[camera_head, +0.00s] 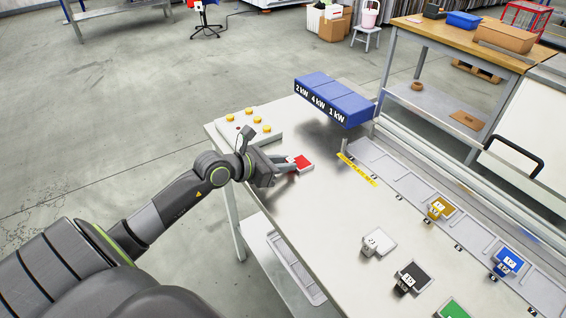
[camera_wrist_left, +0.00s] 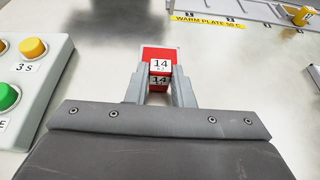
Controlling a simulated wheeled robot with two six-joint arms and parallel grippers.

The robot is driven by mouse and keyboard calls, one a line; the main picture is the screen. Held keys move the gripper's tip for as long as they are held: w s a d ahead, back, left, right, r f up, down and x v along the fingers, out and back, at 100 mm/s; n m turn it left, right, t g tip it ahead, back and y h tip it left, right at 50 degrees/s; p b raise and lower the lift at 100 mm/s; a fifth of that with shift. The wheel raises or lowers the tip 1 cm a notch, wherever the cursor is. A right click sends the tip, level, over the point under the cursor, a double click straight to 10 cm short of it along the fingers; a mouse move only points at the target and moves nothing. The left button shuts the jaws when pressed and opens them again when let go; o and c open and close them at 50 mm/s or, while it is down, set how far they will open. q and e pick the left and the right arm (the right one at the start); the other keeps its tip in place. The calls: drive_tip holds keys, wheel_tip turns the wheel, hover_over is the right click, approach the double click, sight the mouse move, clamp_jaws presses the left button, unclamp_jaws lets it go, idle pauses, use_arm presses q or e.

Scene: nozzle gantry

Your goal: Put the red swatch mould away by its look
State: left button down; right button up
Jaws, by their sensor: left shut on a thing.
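My left gripper (camera_head: 287,167) is shut on the red swatch mould (camera_head: 303,162), at the left part of the white table (camera_head: 330,215). In the left wrist view the red mould (camera_wrist_left: 160,54) sits between the two fingers (camera_wrist_left: 159,90) and carries a white label reading 14. I cannot tell whether it touches the table. A yellow mould (camera_head: 440,207) and a blue mould (camera_head: 508,262) sit along the grey rail (camera_head: 400,180) at the table's right side. White (camera_head: 380,241), black (camera_head: 412,276) and green (camera_head: 453,309) moulds stand on the open table. My right gripper is out of view.
A button panel (camera_head: 247,127) with yellow buttons stands just beyond my gripper. Blue blocks (camera_head: 335,98) labelled 2 kW, 4 kW and 1 kW are at the far end. A yellow warm plate label (camera_head: 357,170) lies at the rail's start. The table's middle is clear.

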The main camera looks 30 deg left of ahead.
use_arm(q)
drive_tip(key=c, duration=1.3)
unclamp_jaws()
drive_tip(key=shift+f, duration=0.1)
drive_tip(key=shift+o, duration=0.2)
drive_tip(key=shift+r, duration=0.3)
drive_tip(key=shift+s+a, duration=0.25)
drive_tip(key=shift+s, duration=0.15)
drive_tip(key=p+v, duration=0.3)
drive_tip(key=v, duration=0.8)
drive_tip(key=shift+r, duration=0.2)
drive_tip(key=shift+d, duration=0.1)
